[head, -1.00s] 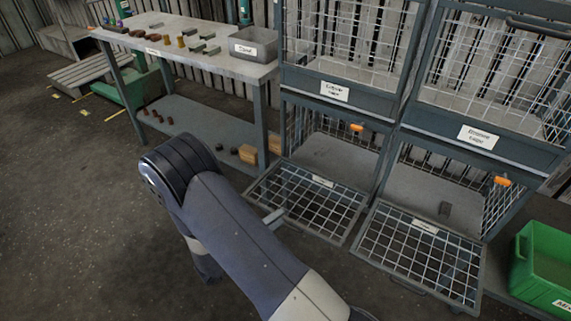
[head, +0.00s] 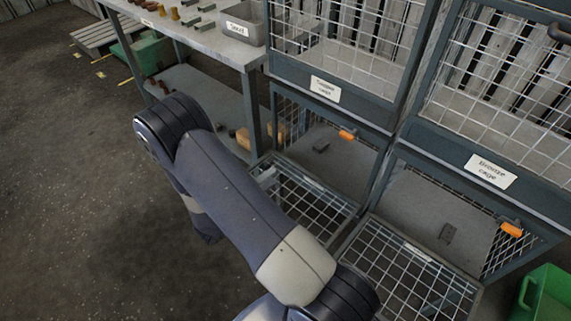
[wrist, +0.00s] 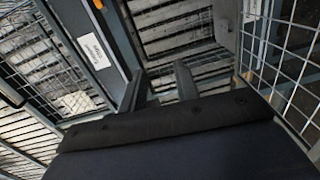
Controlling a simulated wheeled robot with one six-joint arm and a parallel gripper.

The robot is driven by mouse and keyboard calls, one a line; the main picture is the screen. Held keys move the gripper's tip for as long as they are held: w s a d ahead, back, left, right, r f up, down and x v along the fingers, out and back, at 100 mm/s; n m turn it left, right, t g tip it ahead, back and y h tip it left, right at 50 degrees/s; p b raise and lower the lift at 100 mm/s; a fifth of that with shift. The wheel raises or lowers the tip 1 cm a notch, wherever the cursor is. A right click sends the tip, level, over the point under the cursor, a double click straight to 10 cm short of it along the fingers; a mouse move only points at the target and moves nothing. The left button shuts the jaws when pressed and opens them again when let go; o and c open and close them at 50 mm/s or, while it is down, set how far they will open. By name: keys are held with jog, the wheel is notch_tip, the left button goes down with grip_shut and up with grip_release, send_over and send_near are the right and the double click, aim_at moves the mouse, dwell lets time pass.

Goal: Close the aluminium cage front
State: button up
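Two lower cages stand open, their mesh fronts folded down flat. The left front (head: 312,205) lies partly behind my arm, and the right front (head: 412,275) lies beside it. The labels on these fronts are too small to read, so I cannot tell which is the aluminium one. My gripper shows in the wrist view (wrist: 160,82) with two fingers apart and nothing between them. In the head view it is mostly hidden by my arm; a pale grey tip (head: 267,175) shows at the left front's far left corner. I cannot tell whether it touches.
Orange catches sit on the left cage (head: 347,135) and right cage (head: 511,229). Upper cages are shut. A workbench (head: 215,45) stands left, a green crate (head: 547,300) right. The left floor is clear.

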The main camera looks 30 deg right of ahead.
jog(key=x, duration=0.6)
jog(key=shift+d+p, duration=0.3)
jog(key=shift+w, duration=0.1)
grip_shut()
jog(key=c, duration=0.6)
grip_release()
jog(key=o, duration=0.6)
jog(key=shift+a, duration=0.1)
jog(key=b+v, duration=0.1)
jog(key=v, duration=0.9)
jog(key=shift+a, duration=0.3)
jog(key=shift+c, duration=0.2)
